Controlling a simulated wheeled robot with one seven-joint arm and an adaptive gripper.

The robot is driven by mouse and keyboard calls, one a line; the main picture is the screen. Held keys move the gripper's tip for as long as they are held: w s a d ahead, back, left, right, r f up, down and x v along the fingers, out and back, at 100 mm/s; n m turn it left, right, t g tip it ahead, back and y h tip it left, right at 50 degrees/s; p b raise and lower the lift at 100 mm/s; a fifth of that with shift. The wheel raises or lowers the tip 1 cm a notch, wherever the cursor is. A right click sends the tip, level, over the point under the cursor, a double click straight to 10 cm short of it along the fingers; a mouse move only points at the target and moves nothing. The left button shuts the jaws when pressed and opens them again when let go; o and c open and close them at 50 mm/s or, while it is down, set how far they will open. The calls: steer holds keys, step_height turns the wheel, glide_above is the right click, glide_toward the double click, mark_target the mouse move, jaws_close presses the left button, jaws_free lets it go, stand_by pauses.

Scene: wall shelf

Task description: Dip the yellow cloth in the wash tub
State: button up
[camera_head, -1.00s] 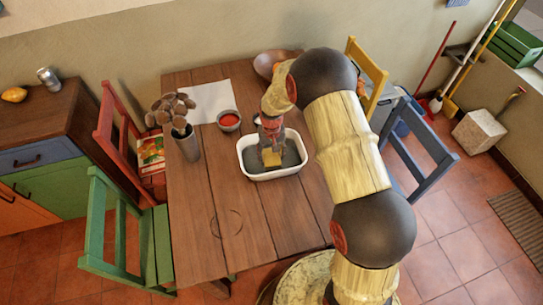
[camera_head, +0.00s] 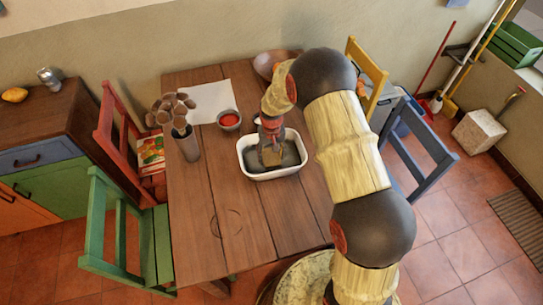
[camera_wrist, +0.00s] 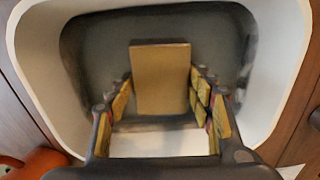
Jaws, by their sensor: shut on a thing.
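The wash tub (camera_head: 254,176) is a white rectangular basin with dark grey water, on the wooden table. In the wrist view its pale wall (camera_wrist: 40,70) surrounds my gripper. My gripper (camera_head: 271,148) points down inside the tub, and its fingers (camera_wrist: 160,88) are shut on the yellow cloth. The cloth (camera_head: 271,158) looks like a flat folded block, dull brownish yellow, low in the tub at the water. It also shows between the fingers in the wrist view (camera_wrist: 160,72). How deep it sits is hard to tell.
On the table (camera_head: 215,225) stand a small red-filled bowl (camera_head: 229,120), a dark vase (camera_head: 188,146) of brown stems, a white sheet (camera_head: 208,98) and a larger bowl (camera_head: 268,64) at the back. Chairs surround the table. Its front part is clear.

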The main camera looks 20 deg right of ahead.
steer(key=shift+s+f, duration=0.15)
step_height(320, 180, up, 13)
steer(key=p, duration=0.8)
